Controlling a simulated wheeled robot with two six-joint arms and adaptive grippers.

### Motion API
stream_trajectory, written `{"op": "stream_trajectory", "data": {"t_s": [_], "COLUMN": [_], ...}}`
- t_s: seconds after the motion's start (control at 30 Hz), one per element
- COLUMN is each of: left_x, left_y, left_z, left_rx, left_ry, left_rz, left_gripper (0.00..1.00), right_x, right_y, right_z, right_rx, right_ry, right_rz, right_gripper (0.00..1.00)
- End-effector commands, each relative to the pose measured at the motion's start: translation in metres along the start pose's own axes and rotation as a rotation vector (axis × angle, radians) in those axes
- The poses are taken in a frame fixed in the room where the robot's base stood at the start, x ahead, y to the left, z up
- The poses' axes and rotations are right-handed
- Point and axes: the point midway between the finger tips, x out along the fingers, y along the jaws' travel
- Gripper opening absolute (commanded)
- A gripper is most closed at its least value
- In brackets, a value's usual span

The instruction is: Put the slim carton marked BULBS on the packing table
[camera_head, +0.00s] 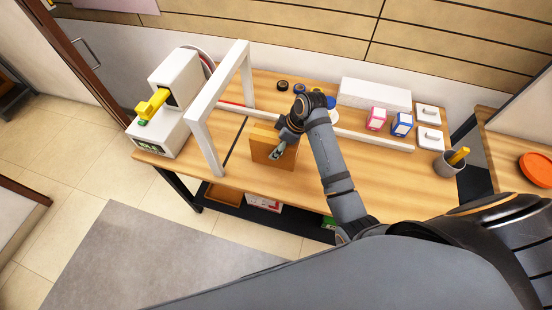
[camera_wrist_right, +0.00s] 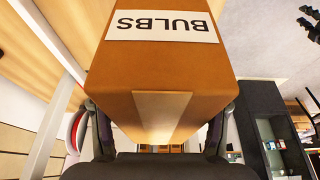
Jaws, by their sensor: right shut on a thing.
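The slim brown carton (camera_head: 268,145) is over the left-middle part of the wooden packing table (camera_head: 400,180). My right gripper (camera_head: 280,150) is shut on it from above. I cannot tell whether its base touches the table. In the right wrist view the carton (camera_wrist_right: 160,75) fills the middle, with its white BULBS label upside down in the picture. The two fingers of my right gripper (camera_wrist_right: 158,128) are on either side of it. My left gripper is not in the head view.
A white arch frame (camera_head: 205,142) stands left of the carton, with a white machine with a yellow handle (camera_head: 155,103) beyond it. A white box (camera_head: 375,94), a pink carton (camera_head: 376,118), a blue carton (camera_head: 401,124) and a grey cup (camera_head: 449,165) stand on the right. The front middle is clear.

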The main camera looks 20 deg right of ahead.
Motion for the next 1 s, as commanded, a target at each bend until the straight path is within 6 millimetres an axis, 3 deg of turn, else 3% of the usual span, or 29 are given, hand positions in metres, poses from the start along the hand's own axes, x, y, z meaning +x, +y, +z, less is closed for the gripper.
{"op": "stream_trajectory", "data": {"t_s": [0.1,0.17,0.27,0.4,0.5,0.87,0.9,1.0], "left_x": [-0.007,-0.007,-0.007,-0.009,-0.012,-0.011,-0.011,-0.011], "left_y": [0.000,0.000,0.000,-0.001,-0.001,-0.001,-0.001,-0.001], "left_z": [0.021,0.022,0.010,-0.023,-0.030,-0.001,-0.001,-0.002], "left_rx": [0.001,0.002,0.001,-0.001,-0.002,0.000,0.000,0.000], "left_ry": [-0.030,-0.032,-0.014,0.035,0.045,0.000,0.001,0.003], "left_rz": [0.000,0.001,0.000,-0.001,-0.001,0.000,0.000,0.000], "left_gripper": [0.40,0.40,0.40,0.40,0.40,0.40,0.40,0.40], "right_x": [0.019,0.026,0.031,0.042,0.057,0.067,0.068,0.067], "right_y": [0.000,0.000,0.001,0.000,0.000,0.001,0.000,0.000], "right_z": [0.007,0.010,0.011,0.017,0.022,0.026,0.026,0.026], "right_rx": [0.000,0.000,-0.001,0.000,0.001,-0.001,0.000,0.000], "right_ry": [0.000,0.001,0.003,0.000,0.001,0.003,0.001,0.001], "right_rz": [-0.001,0.000,0.002,-0.001,0.000,0.003,0.001,0.001], "right_gripper": [0.03,0.03,0.03,0.03,0.03,0.03,0.66,0.80]}}
